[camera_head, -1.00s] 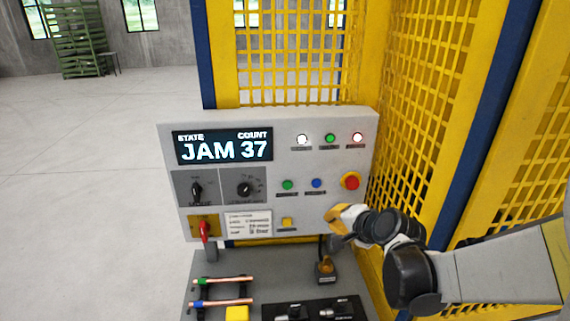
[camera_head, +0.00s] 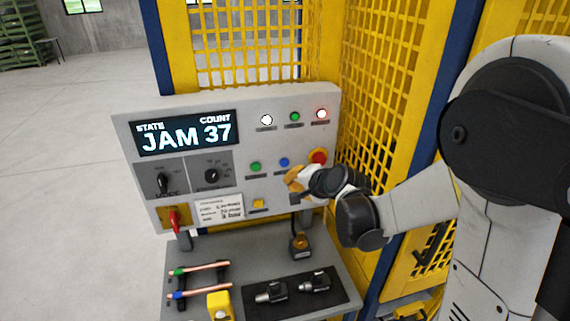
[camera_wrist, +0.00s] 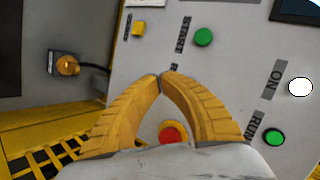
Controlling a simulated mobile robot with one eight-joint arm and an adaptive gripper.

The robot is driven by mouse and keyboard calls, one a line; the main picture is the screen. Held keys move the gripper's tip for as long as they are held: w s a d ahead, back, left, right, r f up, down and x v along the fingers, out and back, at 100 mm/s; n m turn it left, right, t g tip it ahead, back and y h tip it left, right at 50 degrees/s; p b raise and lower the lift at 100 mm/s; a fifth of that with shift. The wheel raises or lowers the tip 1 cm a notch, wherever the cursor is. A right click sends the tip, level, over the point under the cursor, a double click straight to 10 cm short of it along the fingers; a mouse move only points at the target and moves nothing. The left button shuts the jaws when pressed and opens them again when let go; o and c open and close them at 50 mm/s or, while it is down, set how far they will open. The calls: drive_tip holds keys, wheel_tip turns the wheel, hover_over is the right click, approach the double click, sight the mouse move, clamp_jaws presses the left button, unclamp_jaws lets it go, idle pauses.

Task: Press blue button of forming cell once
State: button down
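The forming cell's control panel (camera_head: 150,197) is grey, and its display (camera_head: 186,132) reads JAM 37. The blue button (camera_head: 284,162) sits between a green button (camera_head: 256,167) and the red emergency-stop button (camera_head: 317,156). My gripper (camera_head: 290,181) is just below the blue button in the head view; contact cannot be told. In the wrist view my yellow fingers (camera_wrist: 162,75) meet at their tips with nothing visible between the tips. The blue button does not show there. The green button (camera_wrist: 203,37) and the red button (camera_wrist: 172,133) do show.
A yellow square button (camera_head: 258,203) is below the blue one. A red-handled lever (camera_head: 173,221) is at lower left. The shelf below holds copper tubes (camera_head: 203,268), a yellow block (camera_head: 219,306) and dark tools (camera_head: 315,282). Yellow mesh fencing (camera_head: 385,120) stands close on the right.

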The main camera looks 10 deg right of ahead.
sight(281, 170)
drive_tip(key=shift+w, duration=2.3)
drive_tip(key=shift+w+b, duration=0.15)
drive_tip(key=shift+b, duration=0.15)
drive_tip(key=shift+w, duration=0.3)
drive_tip(key=shift+w, duration=0.35)
idle(0.3)
drive_tip(key=shift+s+b, duration=0.35)
drive_tip(key=shift+s, duration=0.45)
drive_tip(key=s, duration=0.5)
